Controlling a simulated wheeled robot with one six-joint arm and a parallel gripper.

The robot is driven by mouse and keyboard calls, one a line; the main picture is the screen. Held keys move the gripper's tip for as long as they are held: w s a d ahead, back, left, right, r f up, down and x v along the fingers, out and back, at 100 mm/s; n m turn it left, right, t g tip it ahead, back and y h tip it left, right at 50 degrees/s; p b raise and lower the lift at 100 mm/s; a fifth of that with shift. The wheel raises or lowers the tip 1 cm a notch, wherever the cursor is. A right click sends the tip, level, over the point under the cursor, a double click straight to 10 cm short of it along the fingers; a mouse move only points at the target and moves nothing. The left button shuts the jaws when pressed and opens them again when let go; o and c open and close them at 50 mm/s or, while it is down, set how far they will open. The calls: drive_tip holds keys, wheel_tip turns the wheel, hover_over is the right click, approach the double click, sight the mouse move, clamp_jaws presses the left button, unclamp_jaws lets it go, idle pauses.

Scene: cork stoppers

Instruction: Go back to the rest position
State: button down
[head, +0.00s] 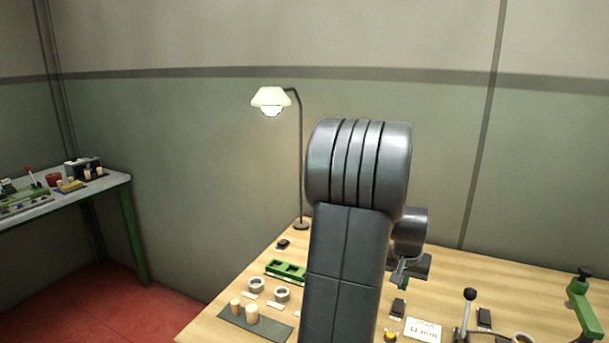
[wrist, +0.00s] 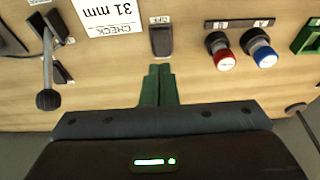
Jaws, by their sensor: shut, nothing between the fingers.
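My gripper (wrist: 158,72) is shut and empty, its two green fingers side by side at the centre of the wrist view. It hangs over the wooden bench, near a black rocker switch (wrist: 162,40) with an "OFF" label. In the head view my raised arm stands in the middle and hides part of the bench; the gripper (head: 400,284) shows only partly, right of the arm. Two cork stoppers (head: 252,315) stand upright on a dark mat (head: 278,332) at the bench's left front.
Red (wrist: 224,60) and blue (wrist: 262,58) knobs lie right of the switch. A side table (head: 125,178) stands left.

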drive_tip(key=x, duration=0.4)
drive_tip(key=shift+w+d, duration=0.1)
drive_tip(key=shift+w, duration=0.05)
drive_tip(key=shift+w+d+f+b, duration=0.1)
drive_tip(key=shift+w+b, duration=0.15)
drive_tip(key=shift+b, duration=0.45)
drive_tip(key=shift+w+d+r+t+b, duration=0.15)
drive_tip(key=shift+w+r+t+b, duration=0.15)
drive_tip(key=shift+r+t+b, duration=0.35)
drive_tip(key=shift+f, duration=0.2)
drive_tip(key=shift+s, duration=0.1)
